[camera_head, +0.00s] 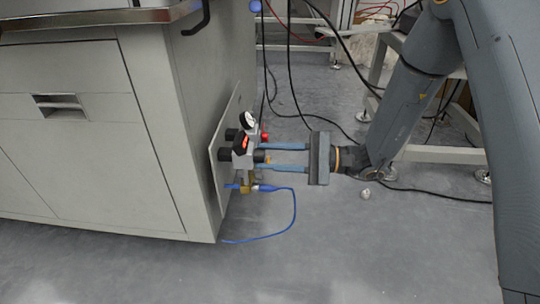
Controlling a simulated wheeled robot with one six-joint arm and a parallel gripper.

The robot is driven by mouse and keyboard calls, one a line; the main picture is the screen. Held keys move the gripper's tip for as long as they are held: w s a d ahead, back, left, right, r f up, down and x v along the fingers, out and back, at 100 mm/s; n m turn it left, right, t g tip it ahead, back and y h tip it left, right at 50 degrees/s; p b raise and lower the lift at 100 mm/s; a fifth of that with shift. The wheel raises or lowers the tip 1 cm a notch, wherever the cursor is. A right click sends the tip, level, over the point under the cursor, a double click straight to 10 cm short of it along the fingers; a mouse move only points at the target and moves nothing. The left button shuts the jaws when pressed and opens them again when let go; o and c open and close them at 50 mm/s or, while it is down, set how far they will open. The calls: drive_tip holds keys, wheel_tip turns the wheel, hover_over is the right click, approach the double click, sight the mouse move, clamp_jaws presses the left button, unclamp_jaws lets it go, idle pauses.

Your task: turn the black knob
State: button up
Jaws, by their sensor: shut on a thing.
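A small valve and gauge unit (242,146) is fixed to a plate on the side of the grey cabinet. It has a round white-faced gauge (247,119), a red part (264,136) and several black parts. The black knob (258,156) sits on the unit's right side, partly hidden by the fingers. My gripper (260,157) reaches in from the right, its two blue fingers level, one above and one below the knob. It is shut on the knob. The exact contact at the fingertips is too small to see clearly.
A blue hose (294,212) loops from a brass fitting (246,189) below the unit, under my gripper. The grey cabinet (85,125) fills the left. Black cables hang behind and lie on the floor. A white frame (440,154) stands at right. The front floor is clear.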

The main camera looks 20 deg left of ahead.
drive_tip(key=shift+p, duration=0.3)
drive_tip(key=shift+f+m+p, duration=0.1)
drive_tip(key=shift+m+p, duration=8.9)
drive_tip(key=shift+m, duration=5.1)
drive_tip(key=o, duration=1)
drive_tip(key=shift+w, duration=0.1)
